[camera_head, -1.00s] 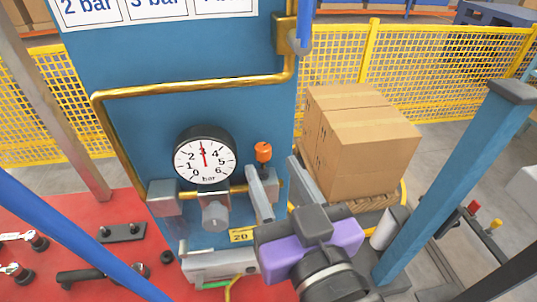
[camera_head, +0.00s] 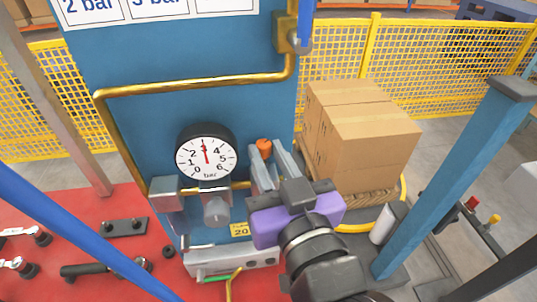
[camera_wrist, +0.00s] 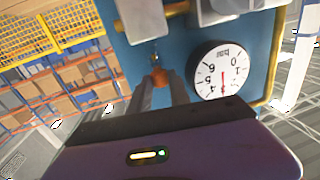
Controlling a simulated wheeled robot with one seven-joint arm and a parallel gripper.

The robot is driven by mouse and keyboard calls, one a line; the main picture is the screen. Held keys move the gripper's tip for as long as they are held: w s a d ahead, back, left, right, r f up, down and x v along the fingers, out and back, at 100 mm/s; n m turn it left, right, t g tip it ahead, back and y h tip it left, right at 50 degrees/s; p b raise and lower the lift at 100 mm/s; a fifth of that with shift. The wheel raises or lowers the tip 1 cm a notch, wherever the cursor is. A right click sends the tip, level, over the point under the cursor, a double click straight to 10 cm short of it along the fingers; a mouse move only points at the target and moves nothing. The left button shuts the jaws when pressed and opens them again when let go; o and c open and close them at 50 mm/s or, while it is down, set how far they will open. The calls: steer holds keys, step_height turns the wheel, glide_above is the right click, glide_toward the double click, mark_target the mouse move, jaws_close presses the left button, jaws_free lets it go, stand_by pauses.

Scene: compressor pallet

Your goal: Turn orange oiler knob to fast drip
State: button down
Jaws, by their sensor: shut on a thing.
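The orange oiler knob (camera_head: 264,147) stands on the oiler to the right of the pressure gauge, in front of the blue panel. In the wrist view the knob (camera_wrist: 160,77) sits between the tips of the two fingers. My gripper (camera_head: 268,160), with its purple body, reaches up from the lower right and is shut on the knob. The fingers hide the lower part of the knob and most of the oiler in the head view. I cannot read any drip mark on the knob.
The round gauge (camera_head: 206,157) is close left of my fingers and reads about 3 bar. A brass pipe (camera_head: 190,85) runs above. Cardboard boxes (camera_head: 365,145) stand to the right, and a blue post (camera_head: 455,175) rises right of my arm.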

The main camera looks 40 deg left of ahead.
steer(key=shift+w+d+g+y, duration=0.1)
steer(key=shift+g+y, duration=0.2)
steer(key=shift+g, duration=0.1)
steer(key=shift+w+d+f+n+g+y+b, duration=0.1)
steer(key=shift+n+g+y+b, duration=0.1)
steer(key=shift+n+g+b, duration=0.25)
steer(key=shift+w+n+g+y+b, duration=0.1)
steer(key=shift+n+g+y+b, duration=0.15)
steer(key=shift+n+g, duration=0.25)
steer(key=n+g+b, duration=0.1)
steer(key=g+b, duration=0.1)
steer(key=g, duration=0.1)
steer(key=n+g+y+b, duration=0.1)
steer(key=shift+w+f+n, duration=0.15)
steer(key=shift+w+n, duration=0.15)
steer(key=shift+n, duration=0.05)
steer(key=n+g+b, duration=0.1)
steer(key=g, duration=0.1)
steer(key=n+g+b, duration=0.2)
steer(key=shift+w+g, duration=0.2)
steer(key=shift+g, duration=0.15)
steer(key=shift+r+g, duration=0.2)
steer(key=shift+g, duration=0.2)
steer(key=c, duration=1.2)
jaws_free()
steer(key=shift+r+t, duration=0.15)
steer(key=shift+t, duration=0.25)
